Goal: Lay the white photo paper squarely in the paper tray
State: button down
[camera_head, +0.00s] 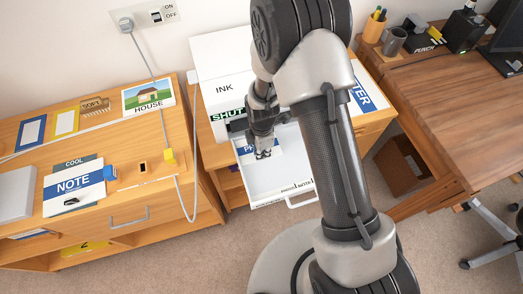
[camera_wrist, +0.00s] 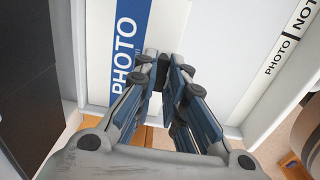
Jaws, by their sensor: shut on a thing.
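The white photo paper (camera_wrist: 170,25) has a blue band reading PHOTO and fills the upper middle of the wrist view. In the head view a small part of it (camera_head: 243,151) shows beside my gripper (camera_head: 264,153). My gripper, also in the wrist view (camera_wrist: 160,62), is shut on the photo paper near its edge. The white paper tray (camera_head: 285,182) is pulled out of the printer, below my gripper. The paper is over the tray's left part; I cannot tell whether it touches the floor. My arm hides part of the tray.
The white printer (camera_head: 218,62) stands behind the tray, partly hidden by my arm. A wooden desk (camera_head: 450,115) stands right. The tray's right part is bare.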

jog(key=shift+f, duration=0.1)
dwell(0.3)
jog(key=c, duration=1.6)
grip_release()
jog(key=shift+o, duration=0.2)
jog(key=shift+r+p, duration=2.45)
jog(key=shift+r, duration=1.1)
